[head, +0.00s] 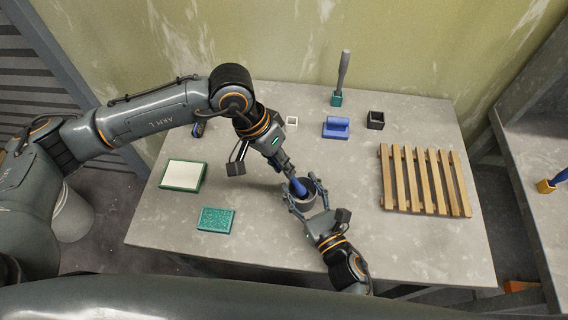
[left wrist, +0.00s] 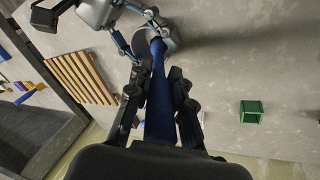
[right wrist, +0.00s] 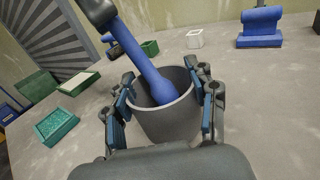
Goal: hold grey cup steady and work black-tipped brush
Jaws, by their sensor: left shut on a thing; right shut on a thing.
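The grey cup (head: 307,205) stands on the table's near middle. My right gripper (head: 306,196) is shut around its sides; in the right wrist view the fingers flank the cup (right wrist: 165,122). A blue brush (head: 299,187) slants into the cup, its lower end inside the rim and leaning to one side. My left gripper (head: 287,170) is shut on the brush's upper part, above the cup. The left wrist view shows the blue handle (left wrist: 158,95) between the left fingers (left wrist: 158,105). I see no black tip; the brush's lowest end is hidden in the cup.
A slatted wooden rack (head: 425,180) lies right. A green-framed white pad (head: 183,175) and teal block (head: 216,219) lie left.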

